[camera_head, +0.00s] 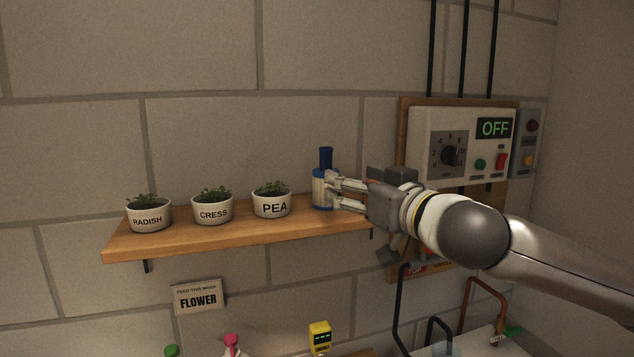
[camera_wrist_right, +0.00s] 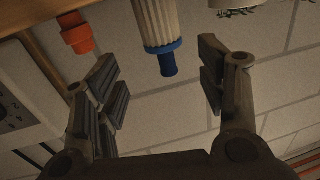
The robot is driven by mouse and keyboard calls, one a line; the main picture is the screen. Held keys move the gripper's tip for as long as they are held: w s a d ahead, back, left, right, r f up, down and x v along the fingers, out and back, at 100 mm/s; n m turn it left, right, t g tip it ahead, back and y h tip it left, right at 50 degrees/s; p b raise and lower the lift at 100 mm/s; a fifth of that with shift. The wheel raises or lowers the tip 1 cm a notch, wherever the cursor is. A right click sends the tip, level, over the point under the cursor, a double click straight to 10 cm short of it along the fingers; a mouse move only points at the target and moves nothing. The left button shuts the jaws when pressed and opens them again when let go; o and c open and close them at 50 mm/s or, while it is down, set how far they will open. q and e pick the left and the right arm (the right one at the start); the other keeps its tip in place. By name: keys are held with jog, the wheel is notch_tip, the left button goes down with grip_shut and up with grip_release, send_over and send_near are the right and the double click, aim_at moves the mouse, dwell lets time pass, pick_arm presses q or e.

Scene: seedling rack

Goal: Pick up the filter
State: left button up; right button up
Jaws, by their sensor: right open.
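The filter (camera_head: 319,190) has a pale ribbed body with a blue band and a blue neck. It stands upright at the right part of the wooden shelf (camera_head: 190,235). My right gripper (camera_head: 338,190) is open close to the filter's right side, its fingers overlapping the filter's edge in the head view. In the right wrist view, the filter (camera_wrist_right: 157,22) shows upside down at the top centre. It lies in the gap between the open fingers of the right gripper (camera_wrist_right: 157,65), with no clear contact. My left gripper is not in view.
Pots marked RADISH (camera_head: 148,216), CRESS (camera_head: 212,208) and PEA (camera_head: 272,202) stand left of the filter. An orange fitting (camera_wrist_right: 76,34) is near the filter in the wrist view. A control box (camera_head: 430,120) reading OFF hangs behind my right arm.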

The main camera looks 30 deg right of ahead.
jog(key=w+p, duration=0.2)
jog(key=w, duration=0.2)
jog(key=shift+w+d+r, duration=0.15)
jog(key=shift+w, duration=0.05)
jog(key=shift+w+p, duration=0.35)
jog(key=shift+p, duration=0.05)
jog(key=w+p, duration=0.3)
jog(key=shift+w, duration=0.4)
jog(key=shift+w+d+f, duration=0.1)
jog(key=shift+w+f, duration=0.15)
jog(key=shift+w, duration=0.3)
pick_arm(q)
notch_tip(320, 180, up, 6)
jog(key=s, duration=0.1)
pick_arm(e)
jog(key=shift+s, duration=0.2)
jog(key=c, duration=0.5)
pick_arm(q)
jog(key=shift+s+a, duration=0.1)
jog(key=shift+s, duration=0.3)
pick_arm(e)
jog(key=shift+w, duration=0.1)
jog(key=c, duration=0.6)
jog(key=shift+r, duration=0.15)
jog(key=shift+c, duration=0.2)
